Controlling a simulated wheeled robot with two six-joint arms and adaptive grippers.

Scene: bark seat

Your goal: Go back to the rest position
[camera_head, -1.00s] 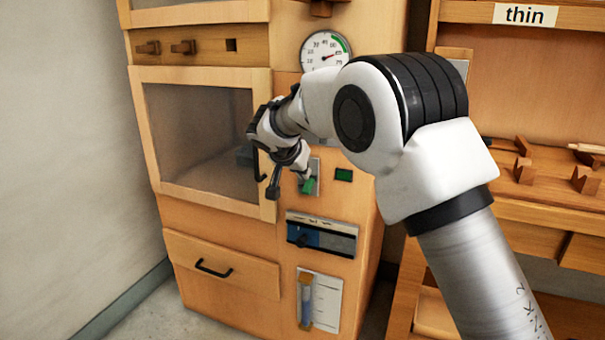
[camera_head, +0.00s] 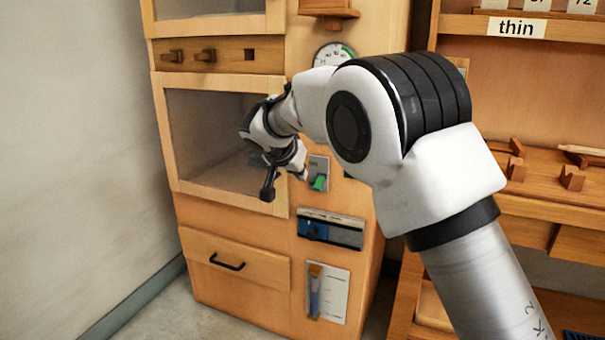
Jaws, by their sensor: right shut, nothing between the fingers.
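My right arm comes in from the lower right and reaches across the front of a wooden cabinet (camera_head: 240,300). My right gripper (camera_head: 268,192) is shut and empty. It hangs in front of the right edge of the cabinet's glazed door (camera_head: 205,125), left of a switch with a green part (camera_head: 320,183). I cannot tell whether it touches the cabinet. My left gripper is not in view.
A round gauge (camera_head: 335,54) is partly hidden by my arm. Below the switch are a blue slider panel (camera_head: 330,230) and a brush on a white card (camera_head: 315,290). A drawer (camera_head: 235,260) is shut. A bare wall is left.

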